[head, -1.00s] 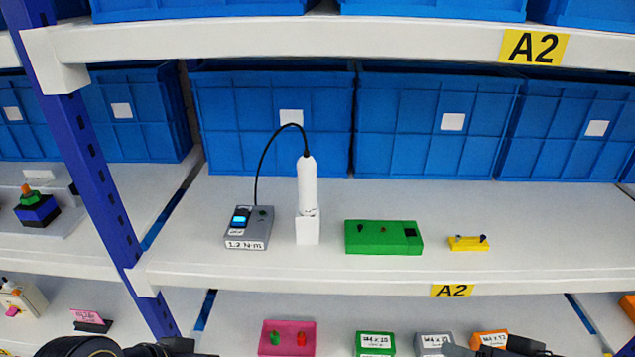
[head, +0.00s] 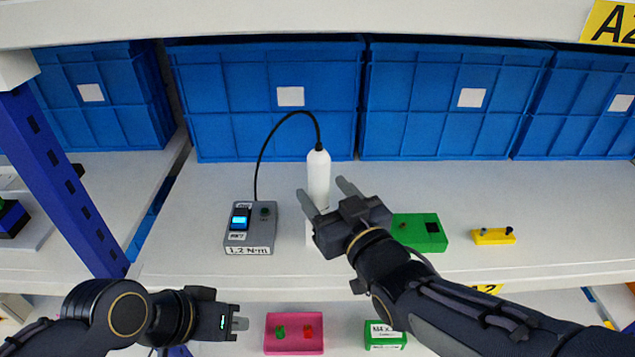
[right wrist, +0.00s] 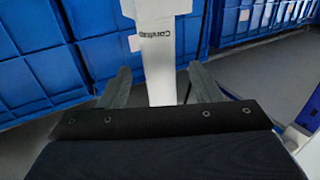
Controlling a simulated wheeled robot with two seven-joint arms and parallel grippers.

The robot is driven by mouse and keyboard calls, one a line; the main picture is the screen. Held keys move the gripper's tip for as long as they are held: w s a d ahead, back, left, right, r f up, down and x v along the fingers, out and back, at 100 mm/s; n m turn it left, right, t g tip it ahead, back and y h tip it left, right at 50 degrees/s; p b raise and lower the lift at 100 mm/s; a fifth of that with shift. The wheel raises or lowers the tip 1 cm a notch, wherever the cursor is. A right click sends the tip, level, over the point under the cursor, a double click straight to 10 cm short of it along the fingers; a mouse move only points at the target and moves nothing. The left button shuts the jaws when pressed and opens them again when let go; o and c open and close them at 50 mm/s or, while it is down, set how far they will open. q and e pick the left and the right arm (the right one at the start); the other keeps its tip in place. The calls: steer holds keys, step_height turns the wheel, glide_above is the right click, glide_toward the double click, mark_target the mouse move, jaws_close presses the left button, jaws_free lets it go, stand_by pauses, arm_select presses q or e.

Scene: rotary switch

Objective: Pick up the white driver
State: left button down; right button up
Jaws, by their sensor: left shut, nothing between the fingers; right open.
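The white driver (head: 318,175) stands upright in a white holder (head: 313,238) on the shelf, with a black cable arching from its top to a grey controller box. My right gripper (head: 322,190) is open in front of the driver, its fingers pointing up and away. Its body hides the driver's lower part and part of the holder. In the right wrist view the white driver (right wrist: 158,72) runs between the two open fingers (right wrist: 155,88), with lettering on it; I cannot tell whether they touch it. My left gripper (head: 240,323) is shut and empty, low at the left below the shelf edge.
The grey controller box (head: 250,228), marked 1.2 N·m, sits left of the driver. A green box (head: 420,232) and a yellow block (head: 493,237) are to the right. Blue bins (head: 268,105) line the back. A pink tray (head: 293,345) is on the lower shelf.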

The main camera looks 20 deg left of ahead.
steer(key=x, duration=0.3)
steer(key=p+x, duration=0.1)
steer(key=shift+w+a+f, duration=0.25)
steer(key=shift+w+f, duration=0.05)
steer(key=shift+r, duration=0.1)
jaws_close()
